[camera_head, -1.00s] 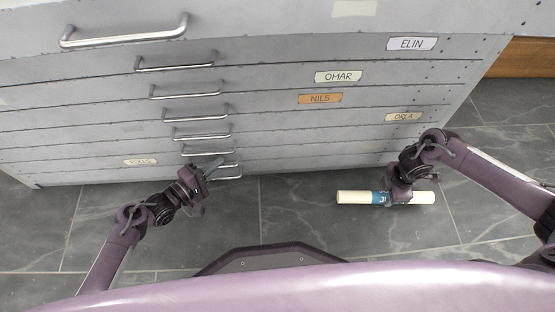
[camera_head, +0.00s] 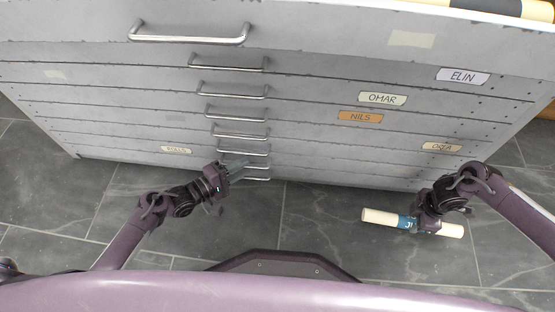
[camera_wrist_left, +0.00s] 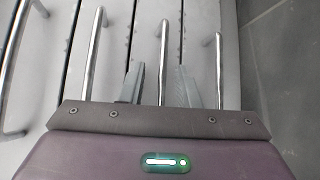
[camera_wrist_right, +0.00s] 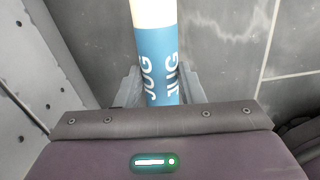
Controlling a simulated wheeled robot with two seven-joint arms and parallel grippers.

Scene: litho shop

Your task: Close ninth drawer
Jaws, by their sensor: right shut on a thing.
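The grey metal drawer cabinet (camera_head: 320,130) fills the upper head view, with a stack of drawers and bar handles. I cannot tell which drawer counts as the ninth. My left gripper (camera_head: 238,166) is at the lowest handles. In the left wrist view, its fingers (camera_wrist_left: 160,88) are apart, with one bar handle (camera_wrist_left: 163,50) running between them. The lowest handle (camera_wrist_left: 218,65) lies just to the right of the fingers. Contact cannot be told. My right gripper (camera_head: 425,218) is shut on a cream tube (camera_head: 380,216) with a blue label (camera_wrist_right: 158,65), held away from the cabinet front.
Drawer labels include ELIN (camera_head: 462,77), OMAR (camera_head: 382,99), NILS (camera_head: 360,117) and ORFA (camera_head: 441,146). The dark tiled floor (camera_head: 320,225) in front is clear.

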